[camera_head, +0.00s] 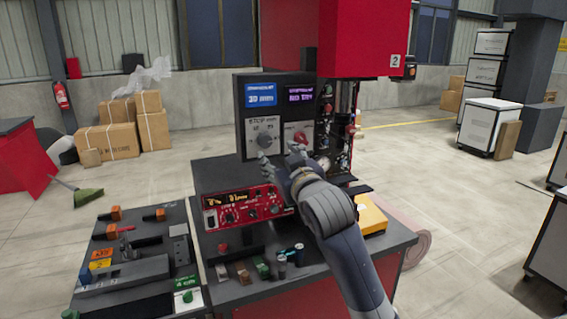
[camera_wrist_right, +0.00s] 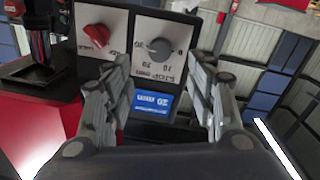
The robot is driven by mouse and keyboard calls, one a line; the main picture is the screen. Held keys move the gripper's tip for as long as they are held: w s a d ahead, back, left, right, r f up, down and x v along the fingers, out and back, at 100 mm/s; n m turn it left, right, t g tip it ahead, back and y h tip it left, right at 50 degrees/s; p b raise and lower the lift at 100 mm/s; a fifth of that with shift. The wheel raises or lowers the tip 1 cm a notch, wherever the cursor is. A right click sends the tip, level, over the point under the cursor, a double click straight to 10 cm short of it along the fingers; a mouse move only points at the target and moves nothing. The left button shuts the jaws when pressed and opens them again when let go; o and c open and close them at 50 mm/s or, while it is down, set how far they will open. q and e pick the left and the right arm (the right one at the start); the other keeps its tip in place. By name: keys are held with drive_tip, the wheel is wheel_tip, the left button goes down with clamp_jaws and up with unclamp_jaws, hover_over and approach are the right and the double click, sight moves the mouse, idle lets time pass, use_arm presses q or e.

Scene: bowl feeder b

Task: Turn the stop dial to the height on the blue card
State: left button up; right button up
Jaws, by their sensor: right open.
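The stop dial is a round grey knob (camera_head: 264,140) on a light plate marked "STOP mm", on the black panel. It also shows upside down in the wrist view (camera_wrist_right: 160,48); I cannot tell exactly which mark it points at. The blue card (camera_head: 261,95) above it appears to read "30 mm"; it also shows in the wrist view (camera_wrist_right: 152,103). My right gripper (camera_head: 280,157) is open and empty in front of the panel, just below the dial. In the wrist view, the dial appears between its fingers (camera_wrist_right: 160,80), apart from them. My left gripper is out of view.
A red knob (camera_head: 300,138) sits right of the dial, below a purple card (camera_head: 300,93). A red control box (camera_head: 240,208) stands on the bench below the panel. A red machine head (camera_head: 362,40) overhangs at upper right. A tool board (camera_head: 140,262) lies at left.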

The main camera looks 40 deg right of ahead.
drive_tip(key=shift+v, duration=1.15)
